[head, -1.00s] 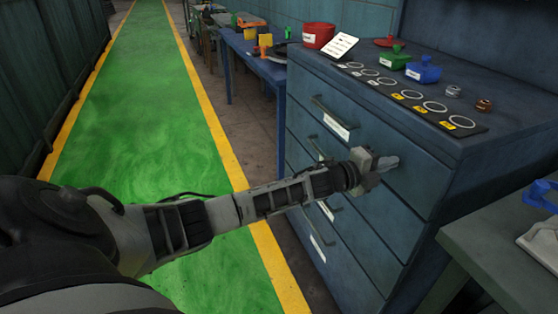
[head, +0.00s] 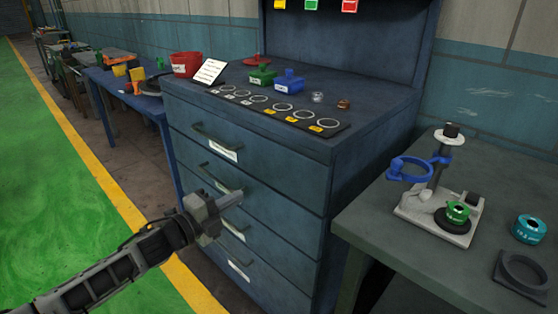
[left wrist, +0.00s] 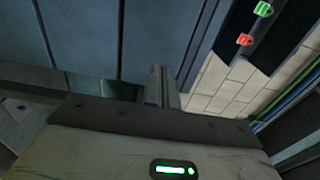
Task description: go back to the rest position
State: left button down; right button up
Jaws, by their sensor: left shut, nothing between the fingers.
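My left gripper (head: 226,203) is at the end of my left arm, in front of the drawers of a blue cabinet (head: 275,215). Its fingers are together with nothing between them. In the left wrist view the closed fingers (left wrist: 163,87) point up beside the blue drawer fronts (left wrist: 90,35). Whether the gripper touches the cabinet is hard to tell, but in the head view it looks apart from it. My right gripper is not in view.
The cabinet top holds a strip with ring marks (head: 285,110), a green block (head: 262,76), a blue block (head: 288,80) and a red bin (head: 186,64). At right, a bench (head: 385,235) carries a post stand (head: 436,208). The green floor lane (head: 55,190) is clear.

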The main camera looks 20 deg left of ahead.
pick_arm(q)
jog(key=s+d+f+n+g+y, duration=0.1)
jog(key=s+d+f+n+g, duration=0.1)
jog(key=s+d+f+n, duration=0.2)
jog(key=s+d+f+n+g+y+p, duration=0.1)
jog(key=s+d+f+n, duration=0.3)
jog(key=s+n, duration=0.6)
jog(key=s+d+f+n+g+y, duration=0.2)
jog(key=s+d+f+n, duration=0.2)
jog(key=s+n, duration=0.3)
jog(key=s+d, duration=0.1)
jog(key=s, duration=0.1)
jog(key=shift+s+d+f+g, duration=0.4)
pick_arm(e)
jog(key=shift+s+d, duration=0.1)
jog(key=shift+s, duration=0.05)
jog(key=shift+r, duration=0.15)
